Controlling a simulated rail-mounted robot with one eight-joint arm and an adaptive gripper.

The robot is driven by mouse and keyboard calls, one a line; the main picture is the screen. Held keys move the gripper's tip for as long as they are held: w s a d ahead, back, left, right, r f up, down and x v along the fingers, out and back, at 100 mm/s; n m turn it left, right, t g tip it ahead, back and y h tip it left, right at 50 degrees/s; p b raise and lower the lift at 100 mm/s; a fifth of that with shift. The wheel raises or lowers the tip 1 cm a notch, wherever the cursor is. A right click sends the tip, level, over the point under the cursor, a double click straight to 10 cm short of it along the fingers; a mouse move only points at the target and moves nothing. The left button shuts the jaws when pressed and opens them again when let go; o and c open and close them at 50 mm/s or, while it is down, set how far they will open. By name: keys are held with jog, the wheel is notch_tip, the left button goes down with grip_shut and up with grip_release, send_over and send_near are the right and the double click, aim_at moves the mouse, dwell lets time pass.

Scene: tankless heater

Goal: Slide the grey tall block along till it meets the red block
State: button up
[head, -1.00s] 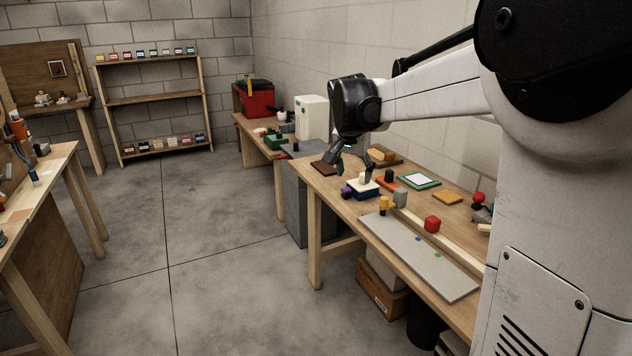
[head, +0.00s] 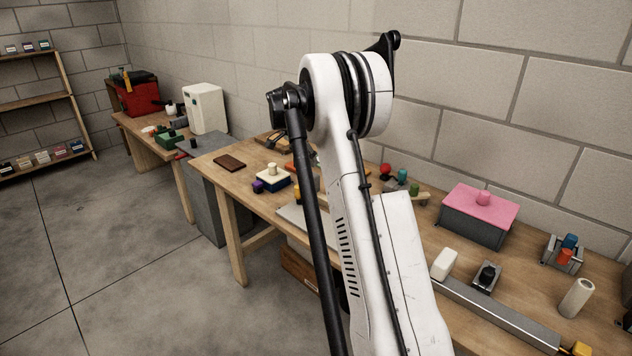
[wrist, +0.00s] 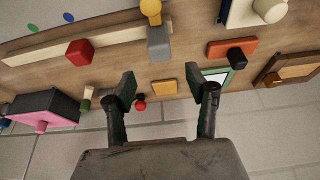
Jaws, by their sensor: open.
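The grey tall block (wrist: 158,43) shows in the wrist view at the upper middle, at the right end of a pale wooden strip. The red block (wrist: 79,53) is to its left along the strip, with a clear gap between them. My gripper (wrist: 176,84) is open and empty, its two fingers apart. In the picture the grey block appears just beyond the fingers, not between them. In the head view my arm hides both blocks and my gripper.
A yellow piece (wrist: 151,10) is right by the grey block. The pale strip (wrist: 120,36) runs alongside. An orange block with a black knob (wrist: 236,56) and a yellow-orange tile (wrist: 164,86) are nearby. A pink-lidded box (head: 480,213) stands near the wall.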

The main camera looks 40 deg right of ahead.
aim_at(316, 182)
jog(key=x, duration=1.3)
jog(key=shift+d+f, duration=0.1)
jog(key=shift+f, duration=0.1)
grip_shut()
